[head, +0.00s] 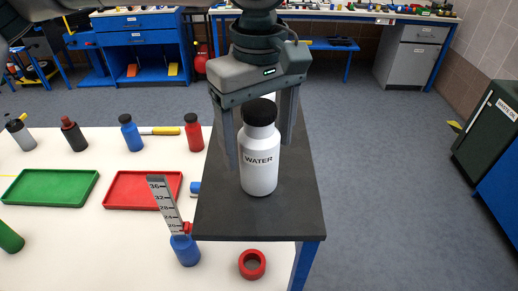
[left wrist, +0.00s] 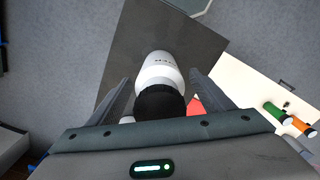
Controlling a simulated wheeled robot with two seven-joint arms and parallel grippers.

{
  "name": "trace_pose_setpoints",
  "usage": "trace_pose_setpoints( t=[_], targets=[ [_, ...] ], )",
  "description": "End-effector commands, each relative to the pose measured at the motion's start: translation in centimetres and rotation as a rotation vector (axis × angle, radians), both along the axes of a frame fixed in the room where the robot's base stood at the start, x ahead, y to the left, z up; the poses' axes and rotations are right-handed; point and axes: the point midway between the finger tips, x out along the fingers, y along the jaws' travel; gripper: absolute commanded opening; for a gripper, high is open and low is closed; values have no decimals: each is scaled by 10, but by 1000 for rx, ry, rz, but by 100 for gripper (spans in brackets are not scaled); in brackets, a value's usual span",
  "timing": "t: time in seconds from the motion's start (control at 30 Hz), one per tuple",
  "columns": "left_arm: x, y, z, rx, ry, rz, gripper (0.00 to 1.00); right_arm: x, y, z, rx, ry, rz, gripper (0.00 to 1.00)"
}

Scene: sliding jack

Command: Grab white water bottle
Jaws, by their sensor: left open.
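The white water bottle (head: 259,160) with a black cap and the word WATER stands upright on a dark grey raised platform (head: 230,218). My left gripper (head: 262,150) comes down over it from above. Its fingers are open, one on each side of the bottle. In the left wrist view the bottle (left wrist: 160,72) is between the two spread fingers (left wrist: 158,92), with gaps visible beside it. My right gripper is not in view.
On the white table (head: 110,212) left of the platform are a green tray (head: 50,187), a red tray (head: 143,190) and several bottles.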

Motion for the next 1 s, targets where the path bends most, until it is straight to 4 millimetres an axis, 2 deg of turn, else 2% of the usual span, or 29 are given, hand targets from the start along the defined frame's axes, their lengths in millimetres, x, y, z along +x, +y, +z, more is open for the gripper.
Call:
trace_pose_setpoints(
  t=[0.03,0.23,0.7,0.9,1.0],
  targets=[
    [0,1,-3,1,2,0,74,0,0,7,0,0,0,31],
    [0,0,-21,0,0,2,74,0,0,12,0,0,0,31],
    [1,0,-22,-1,-1,2,74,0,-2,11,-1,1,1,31],
    [1,0,-22,-1,-1,2,26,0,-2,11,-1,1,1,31],
    [1,0,-22,-2,-1,2,25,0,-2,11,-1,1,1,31]
  ],
)
